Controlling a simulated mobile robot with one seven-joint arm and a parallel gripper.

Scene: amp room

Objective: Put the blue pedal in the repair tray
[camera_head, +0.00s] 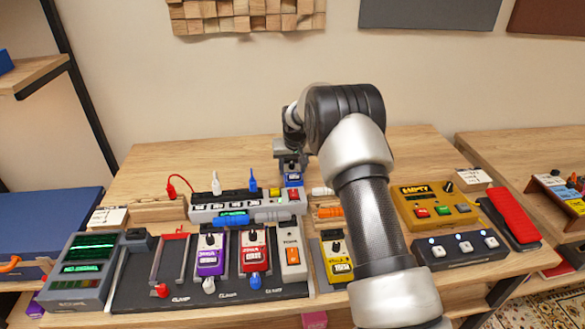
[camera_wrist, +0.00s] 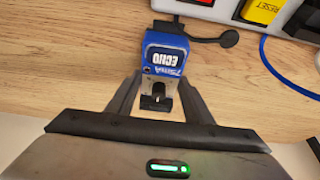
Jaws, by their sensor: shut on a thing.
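My gripper (camera_head: 291,163) is over the back middle of the wooden table, behind the power unit. It is shut on the small blue pedal (camera_head: 293,180), which shows just under the fingers. I cannot tell whether the pedal touches the table. I cannot clearly pick out the repair tray; my arm hides part of the table.
The power unit (camera_head: 245,207) with coloured plugs stands close in front. Purple (camera_head: 210,260), red (camera_head: 253,252) and yellow (camera_head: 337,262) pedals stand nearer. The back of the table is mostly clear.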

